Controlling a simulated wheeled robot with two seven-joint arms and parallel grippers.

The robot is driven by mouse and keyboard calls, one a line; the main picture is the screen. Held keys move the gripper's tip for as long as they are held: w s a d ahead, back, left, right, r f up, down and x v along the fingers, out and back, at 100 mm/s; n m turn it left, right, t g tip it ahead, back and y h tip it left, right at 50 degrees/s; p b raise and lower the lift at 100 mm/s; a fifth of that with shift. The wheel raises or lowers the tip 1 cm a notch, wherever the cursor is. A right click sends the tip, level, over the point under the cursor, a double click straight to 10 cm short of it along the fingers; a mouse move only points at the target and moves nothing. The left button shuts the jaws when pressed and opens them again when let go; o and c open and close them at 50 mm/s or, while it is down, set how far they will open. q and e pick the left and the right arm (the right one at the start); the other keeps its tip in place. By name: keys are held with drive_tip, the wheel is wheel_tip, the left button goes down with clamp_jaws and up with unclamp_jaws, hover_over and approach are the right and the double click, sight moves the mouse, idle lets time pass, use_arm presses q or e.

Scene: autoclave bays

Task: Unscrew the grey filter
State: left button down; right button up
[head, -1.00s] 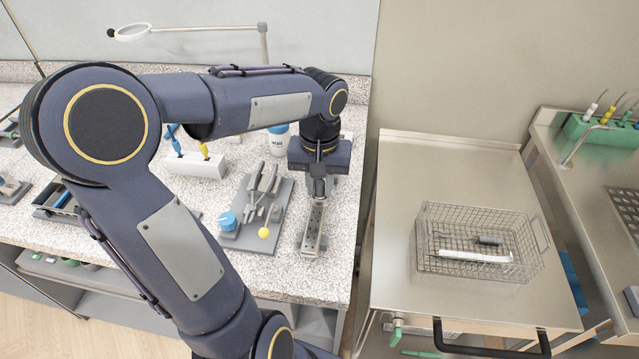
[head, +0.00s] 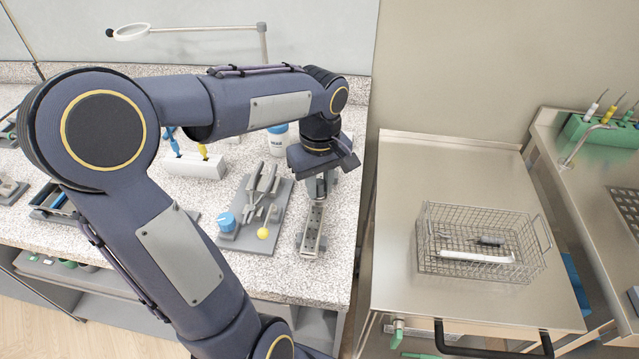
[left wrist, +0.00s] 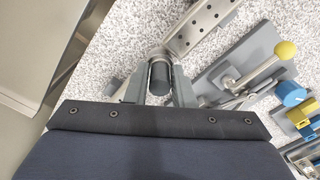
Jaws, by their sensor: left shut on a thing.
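The grey filter (left wrist: 160,78) shows in the left wrist view as a short dark grey cylinder at the near end of a perforated metal block (left wrist: 203,25). My left gripper (left wrist: 158,84) has one finger on each side of it and is shut on it. In the head view the left gripper (head: 319,186) points down at the back end of the metal block (head: 313,228) on the speckled counter. The filter is hidden there by the gripper and wrist. I cannot tell how far the thread is turned. My right gripper is not in view.
Just left of the block is a grey fixture (head: 266,205) with levers, a blue knob and a yellow ball. A white holder (head: 195,165) and a bottle stand behind. Right, across a gap, a steel table holds a wire basket (head: 430,262) with white and dark pieces.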

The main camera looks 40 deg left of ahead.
use_arm(q)
drive_tip(key=shift+n, duration=1.8)
drive_tip(key=shift+n, duration=1.7)
drive_tip(key=n, duration=0.3)
drive_tip(key=c, duration=1.4)
unclamp_jaws()
drive_tip(key=shift+c, duration=0.2)
